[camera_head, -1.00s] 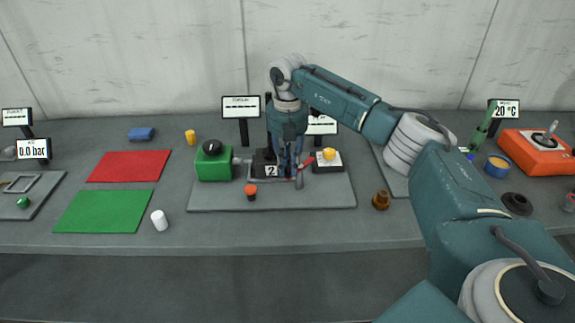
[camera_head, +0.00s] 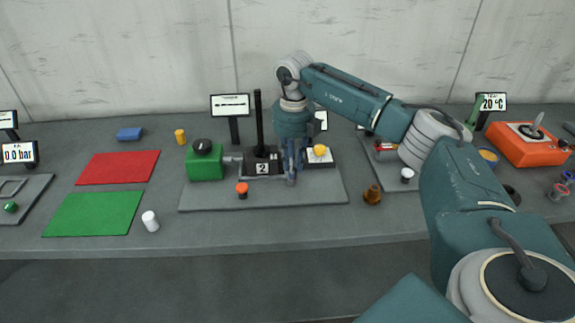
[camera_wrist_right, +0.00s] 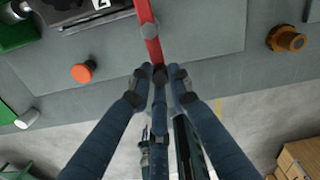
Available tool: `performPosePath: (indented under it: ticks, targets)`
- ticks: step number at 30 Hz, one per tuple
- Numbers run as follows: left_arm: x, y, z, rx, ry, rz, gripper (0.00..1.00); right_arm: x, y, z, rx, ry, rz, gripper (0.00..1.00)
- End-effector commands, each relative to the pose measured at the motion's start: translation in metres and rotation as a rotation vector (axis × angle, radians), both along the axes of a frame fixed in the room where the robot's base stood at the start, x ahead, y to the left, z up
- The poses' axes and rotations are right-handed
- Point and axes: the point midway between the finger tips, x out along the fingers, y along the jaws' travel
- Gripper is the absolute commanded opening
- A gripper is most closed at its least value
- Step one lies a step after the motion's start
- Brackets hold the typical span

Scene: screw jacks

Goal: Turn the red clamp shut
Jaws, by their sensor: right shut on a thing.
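The red clamp's handle (camera_wrist_right: 147,10) shows in the right wrist view as a red bar running down from the top edge, with a grey round joint on it. Its lower end lies between the fingertips of my right gripper (camera_wrist_right: 160,74), which is shut on it. In the head view my right gripper (camera_head: 291,163) points down over the grey base plate (camera_head: 330,190), just right of the black block numbered 2 (camera_head: 262,169). There the red handle is hidden by the gripper. My left gripper is in neither current view.
A black upright lever (camera_head: 259,120) stands close left of my right gripper. A green box (camera_head: 205,165), an orange button (camera_head: 242,188) and a yellow button (camera_head: 320,150) surround the block. A brown knob (camera_head: 372,196) stands right of the plate. The front table strip is mostly clear.

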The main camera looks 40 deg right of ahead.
Motion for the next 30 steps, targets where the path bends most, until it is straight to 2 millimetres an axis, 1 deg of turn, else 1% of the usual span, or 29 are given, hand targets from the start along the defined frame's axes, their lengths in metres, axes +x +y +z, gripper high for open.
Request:
performPosePath:
  ticks: [9, 18, 24, 30]
  targets:
    - [-0.001, 0.0, 0.0, 0.0, 0.002, 0.0, 0.4, -0.007, -0.015, 0.0, 0.004, 0.002, 0.302, 0.0]
    - [-0.001, 0.0, 0.001, 0.0, 0.002, 0.0, 0.4, -0.009, -0.029, 0.0, 0.003, 0.004, 0.556, 0.0]
    - [-0.002, 0.0, 0.002, 0.0, 0.002, 0.0, 0.4, -0.008, -0.036, 0.0, 0.003, 0.004, 0.68, 0.0]
    - [-0.002, 0.0, 0.003, 0.0, 0.002, 0.0, 0.4, -0.008, -0.041, 0.0, 0.002, 0.004, 0.755, 0.0]
